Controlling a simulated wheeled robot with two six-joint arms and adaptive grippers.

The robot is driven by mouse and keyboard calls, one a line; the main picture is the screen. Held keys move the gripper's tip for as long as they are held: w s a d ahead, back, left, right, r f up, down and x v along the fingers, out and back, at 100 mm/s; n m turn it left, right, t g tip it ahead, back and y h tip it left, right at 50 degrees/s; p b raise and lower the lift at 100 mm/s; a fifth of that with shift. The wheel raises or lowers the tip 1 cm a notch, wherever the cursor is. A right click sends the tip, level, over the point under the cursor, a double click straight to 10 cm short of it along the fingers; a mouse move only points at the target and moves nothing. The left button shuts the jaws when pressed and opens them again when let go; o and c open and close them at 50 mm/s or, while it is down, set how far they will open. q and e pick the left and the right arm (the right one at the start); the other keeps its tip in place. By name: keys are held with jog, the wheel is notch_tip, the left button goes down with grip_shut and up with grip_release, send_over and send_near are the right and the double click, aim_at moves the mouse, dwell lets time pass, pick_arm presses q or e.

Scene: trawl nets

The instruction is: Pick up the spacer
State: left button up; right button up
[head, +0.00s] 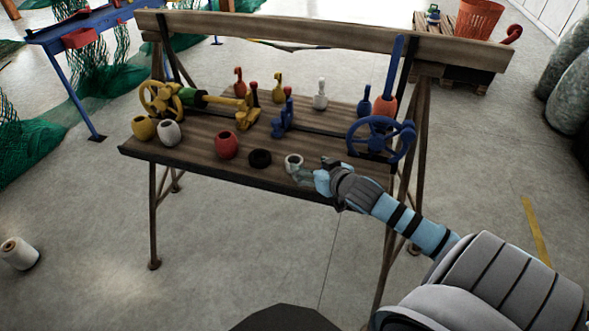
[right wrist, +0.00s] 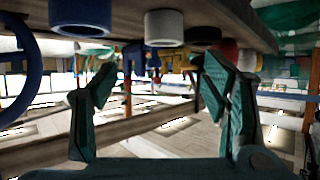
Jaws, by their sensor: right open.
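A short white hollow cylinder (head: 293,161), which looks like a spacer, stands at the front edge of the wooden bench (head: 200,150). Which ring the task calls the spacer is not marked. My right gripper (head: 303,175) is beside it, at its right and toward the front edge. In the right wrist view, which is upside down, the white cylinder (right wrist: 164,27) shows beyond and between the open, empty fingers (right wrist: 155,80). A blue ring (right wrist: 80,16) stands beside it there; my gripper hides it in the head view. My left gripper is not in view.
A black ring (head: 260,158), a red pot (head: 227,145), a white pot (head: 168,132) and a yellow pot (head: 144,127) line the front edge. A blue handwheel (head: 381,140) stands close behind my right gripper. Several floats and tools stand further back.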

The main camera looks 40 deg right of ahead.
aim_at(291, 159)
jog(key=b+x, duration=0.1)
jog(key=x, duration=0.2)
jog(key=b+x, duration=0.1)
jog(key=x, duration=0.3)
jog(key=b+x, duration=0.2)
jog(key=x, duration=0.1)
jog(key=shift+w+a+f, duration=0.1)
jog(key=shift+a+f, duration=0.1)
jog(key=shift+f, duration=0.3)
jog(key=shift+w, duration=0.1)
jog(key=shift+r, duration=0.1)
jog(key=c, duration=1.3)
